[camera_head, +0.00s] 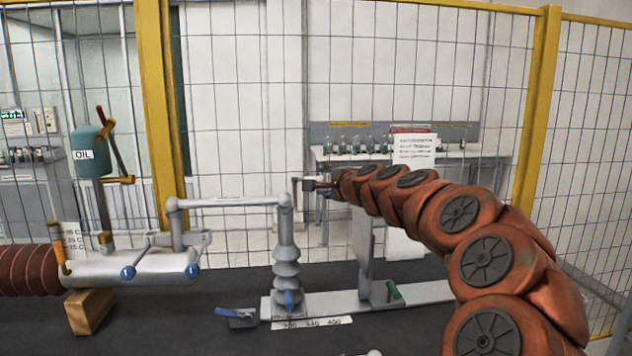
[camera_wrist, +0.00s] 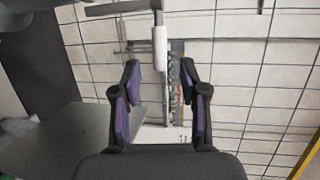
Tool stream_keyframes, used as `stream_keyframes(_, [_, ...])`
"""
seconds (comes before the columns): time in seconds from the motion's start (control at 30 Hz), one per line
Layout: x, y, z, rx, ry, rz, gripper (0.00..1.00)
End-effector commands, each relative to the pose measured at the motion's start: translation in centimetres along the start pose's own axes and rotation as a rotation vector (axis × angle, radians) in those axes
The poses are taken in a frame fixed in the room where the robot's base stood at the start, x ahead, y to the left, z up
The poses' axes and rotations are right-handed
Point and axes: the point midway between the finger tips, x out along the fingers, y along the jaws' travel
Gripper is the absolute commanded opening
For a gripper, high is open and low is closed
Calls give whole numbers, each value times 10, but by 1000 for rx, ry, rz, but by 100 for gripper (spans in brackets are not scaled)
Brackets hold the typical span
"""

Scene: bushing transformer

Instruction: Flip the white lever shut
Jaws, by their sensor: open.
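A white, upright lever-like piece (camera_wrist: 160,47) hangs from a dark bar at the top of the wrist view. I take it to be the white lever. It lines up with the gap between the fingers of my gripper (camera_wrist: 160,72), at or just past their tips. My gripper is open, and no contact with the lever shows. In the head view, my gripper (camera_head: 312,186) is small at the end of my orange arm, beside the top of the grey ribbed insulator post (camera_head: 287,250). The lever is hard to make out there.
A grey pipe arm (camera_head: 225,202) runs left from the post to a horizontal cylinder with blue knobs (camera_head: 127,272). A green oil bottle (camera_head: 91,150) stands above it. An upright grey plate (camera_head: 365,250) stands below my gripper. A yellow-framed mesh fence (camera_head: 540,90) closes off the back.

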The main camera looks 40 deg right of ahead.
Motion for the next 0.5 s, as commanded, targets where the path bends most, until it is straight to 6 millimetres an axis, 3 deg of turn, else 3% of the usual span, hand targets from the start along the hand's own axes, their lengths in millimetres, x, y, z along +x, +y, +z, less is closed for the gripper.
stream_keyframes(0.2, [30,-1,1,-1,-2,2,43])
stream_keyframes(0.5, [52,1,2,-1,-3,3,43])
